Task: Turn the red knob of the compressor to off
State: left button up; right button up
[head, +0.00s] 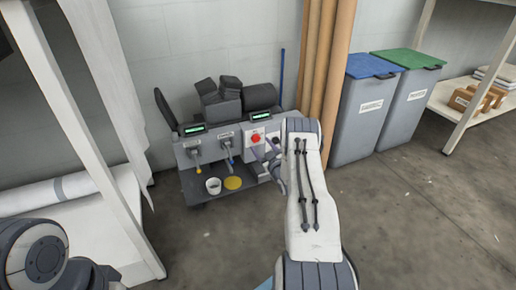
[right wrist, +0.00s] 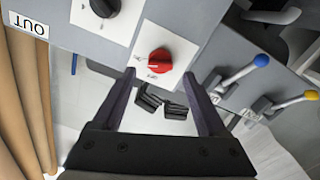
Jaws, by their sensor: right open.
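The compressor (head: 221,150) is a grey cabinet against the wall, with its red knob (head: 255,138) on a white plate on the right part of its front. In the right wrist view the red knob (right wrist: 159,61) sits just beyond and between the fingertips, with a small white mark on it. My right gripper (right wrist: 159,74) is open and empty, and I see no contact with the knob. In the head view this gripper (head: 268,158) is partly hidden by my forearm. My left gripper is out of view; only part of that arm shows at lower left.
A black knob (right wrist: 104,6) sits near the red one. Levers with a blue tip (right wrist: 261,61) and a yellow tip (right wrist: 311,95) stick out beside it. Brown tubes (head: 325,60) and bins (head: 365,110) stand to the right. A shelf frame is at left.

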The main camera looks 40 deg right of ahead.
aim_at(257, 141)
jog(key=shift+b+x, duration=0.7)
jog(key=shift+x, duration=1.1)
grip_shut()
jog(key=shift+a, duration=0.1)
